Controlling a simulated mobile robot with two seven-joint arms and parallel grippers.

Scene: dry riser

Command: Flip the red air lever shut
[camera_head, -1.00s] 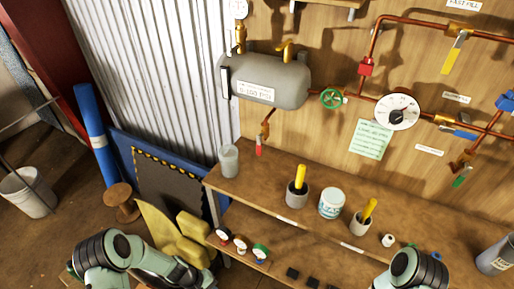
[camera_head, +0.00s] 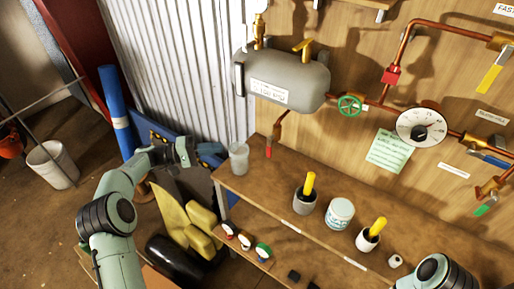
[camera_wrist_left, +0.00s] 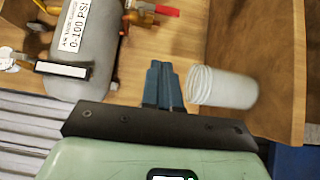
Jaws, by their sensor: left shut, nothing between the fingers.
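The red air lever (camera_head: 268,151) hangs downward from a copper elbow under the grey tank (camera_head: 283,80), above the back of the wooden bench. It also shows at the top of the left wrist view (camera_wrist_left: 165,11). My left gripper (camera_head: 212,149) is shut and empty. It is beside the clear ribbed cup (camera_head: 239,158), left of the lever and apart from it. In the left wrist view its closed blue-grey fingertips (camera_wrist_left: 164,78) point toward the lever, with a gap between. At the lower right only part of my right arm shows; its gripper is out of view.
The cup (camera_wrist_left: 222,88) stands close to the left fingertips. A grey pot with a yellow handle (camera_head: 306,194) and a white tub (camera_head: 340,213) stand farther right on the bench. Corrugated metal (camera_head: 170,60) rises behind, left of the tank.

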